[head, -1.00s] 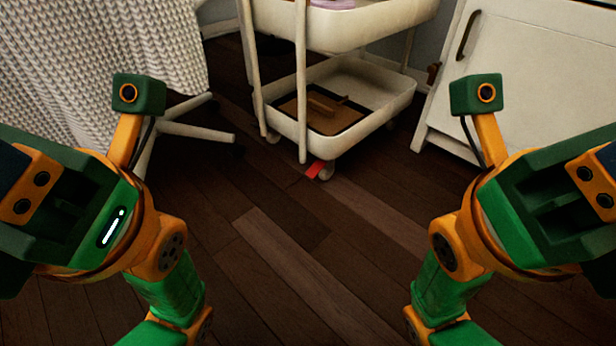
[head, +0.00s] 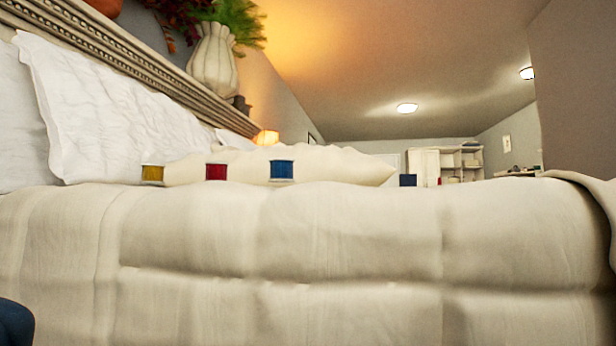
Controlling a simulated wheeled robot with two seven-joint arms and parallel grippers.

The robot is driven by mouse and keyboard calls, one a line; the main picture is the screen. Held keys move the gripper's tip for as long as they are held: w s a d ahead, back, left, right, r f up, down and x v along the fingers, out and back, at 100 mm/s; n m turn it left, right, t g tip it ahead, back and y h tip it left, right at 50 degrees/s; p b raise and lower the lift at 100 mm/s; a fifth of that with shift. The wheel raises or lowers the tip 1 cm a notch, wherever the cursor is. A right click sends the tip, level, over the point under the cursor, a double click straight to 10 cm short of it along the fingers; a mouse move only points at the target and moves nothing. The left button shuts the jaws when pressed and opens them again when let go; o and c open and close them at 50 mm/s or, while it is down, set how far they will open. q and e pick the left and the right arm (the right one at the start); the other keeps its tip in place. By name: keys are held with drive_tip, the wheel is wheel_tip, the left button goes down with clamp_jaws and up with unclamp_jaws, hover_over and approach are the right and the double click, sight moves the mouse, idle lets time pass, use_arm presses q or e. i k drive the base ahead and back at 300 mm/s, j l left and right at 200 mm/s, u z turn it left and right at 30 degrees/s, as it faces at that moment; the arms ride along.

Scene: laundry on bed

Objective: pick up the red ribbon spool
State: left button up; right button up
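The red ribbon spool (head: 216,171) stands upright on the cream bed cover, left of the middle in the head view. It is between a yellow spool (head: 152,174) on its left and a blue spool (head: 281,171) on its right, apart from both. Neither of my grippers shows in the head view, so whether they are open or shut is hidden.
The bed (head: 330,250) fills the lower view, its top edge near eye height. A cream pillow (head: 330,165) lies behind the spools, and white pillows (head: 110,115) lean at the left. A dark blue object (head: 408,180) sits further right.

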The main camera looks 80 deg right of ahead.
sight(214, 171)
drive_tip(key=z, duration=0.4)
drive_tip(key=j+z, duration=0.1)
drive_tip(key=z, duration=1.15)
drive_tip(key=j+z, duration=0.1)
drive_tip(key=z, duration=0.3)
drive_tip(key=k+l, duration=0.05)
